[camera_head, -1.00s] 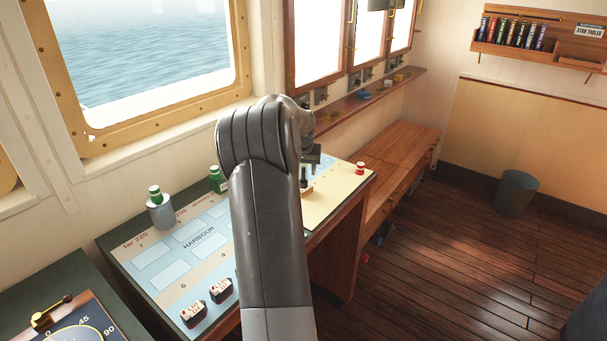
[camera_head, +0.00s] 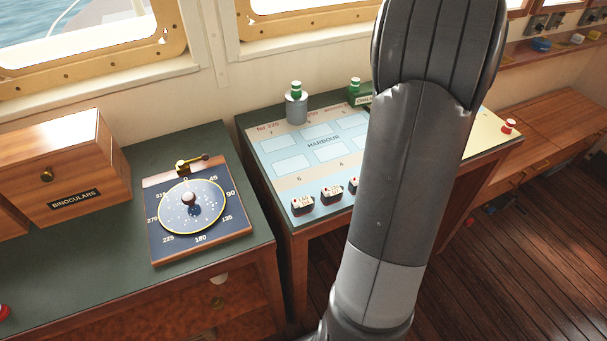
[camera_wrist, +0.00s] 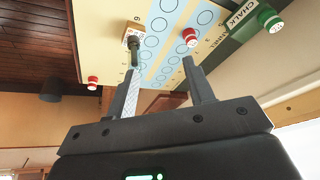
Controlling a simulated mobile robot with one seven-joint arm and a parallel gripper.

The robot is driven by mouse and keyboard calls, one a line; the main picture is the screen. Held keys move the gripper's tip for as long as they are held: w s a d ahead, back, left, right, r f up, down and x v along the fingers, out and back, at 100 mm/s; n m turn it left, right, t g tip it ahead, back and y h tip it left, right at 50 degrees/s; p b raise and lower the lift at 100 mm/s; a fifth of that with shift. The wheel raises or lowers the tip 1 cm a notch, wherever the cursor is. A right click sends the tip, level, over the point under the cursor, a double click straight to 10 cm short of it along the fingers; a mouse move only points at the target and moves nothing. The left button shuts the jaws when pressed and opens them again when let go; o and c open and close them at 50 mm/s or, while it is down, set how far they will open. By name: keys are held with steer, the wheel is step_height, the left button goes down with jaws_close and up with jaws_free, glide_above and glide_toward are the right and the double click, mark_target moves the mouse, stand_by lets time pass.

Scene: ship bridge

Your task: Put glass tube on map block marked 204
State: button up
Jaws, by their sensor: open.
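My gripper (camera_wrist: 165,78) is in the wrist view, fingers apart with nothing between them; my arm hides it in the head view. I cannot tell whether this is the glass tube, and the block's marking is unreadable. The chart table (camera_head: 323,141) shows "HARBOUR" and several numbered fields in the head view. Dark blocks with white tops (camera_head: 331,194) stand at its front edge; their markings are too small to read. No 204 is legible.
A grey canister (camera_head: 296,108) with a green-capped item and a box marked CHALK (camera_head: 365,99) stand at the chart's back. A red-capped item (camera_head: 508,126) is at its right. The binoculars box (camera_head: 62,165) and bearing dial (camera_head: 192,207) are on the left counter.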

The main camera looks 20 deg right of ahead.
steer(key=s+a+r+n+t+y, duration=0.1)
steer(key=s+a+r+n, duration=0.15)
steer(key=a, duration=1.15)
steer(key=s+a+r+n+t+y, duration=0.1)
steer(key=a+r+n, duration=0.2)
steer(key=a, duration=1.2)
steer(key=s+a+f+n, duration=0.2)
steer(key=s+a, duration=0.5)
steer(key=a, duration=0.1)
steer(key=s+a+f+n+y, duration=0.1)
steer(key=s+a+f+n, duration=0.2)
steer(key=s+a, duration=0.4)
steer(key=shift+s+a+f, duration=0.2)
steer(key=shift+s+a, duration=0.05)
steer(key=shift+a, duration=0.95)
